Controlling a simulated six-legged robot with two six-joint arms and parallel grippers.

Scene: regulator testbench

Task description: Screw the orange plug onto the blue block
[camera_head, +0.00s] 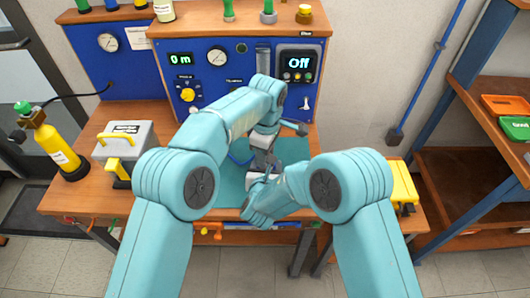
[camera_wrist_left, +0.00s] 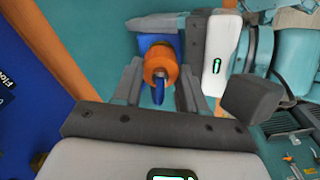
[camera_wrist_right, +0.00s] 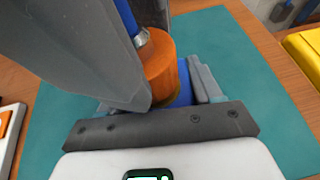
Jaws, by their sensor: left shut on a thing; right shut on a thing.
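The orange plug (camera_wrist_left: 160,65) sits between the fingers of my left gripper (camera_wrist_left: 159,88), which is shut on it. A blue stem sticks out of the plug towards the left wrist camera. The blue block (camera_wrist_left: 155,42) lies just beyond the plug, against its far end. In the right wrist view the plug (camera_wrist_right: 160,68) stands at the blue block (camera_wrist_right: 183,90), which my right gripper (camera_wrist_right: 165,95) holds between its fingers. A large grey left finger covers part of that view. I cannot tell how deep the plug's thread sits. In the head view the arms mostly hide both parts.
A teal mat (camera_head: 291,151) covers the middle of the wooden bench. A blue instrument panel (camera_head: 218,85) stands behind. A grey case (camera_head: 124,140) and a yellow cylinder (camera_head: 56,148) are at the left, a yellow case (camera_head: 402,184) at the right.

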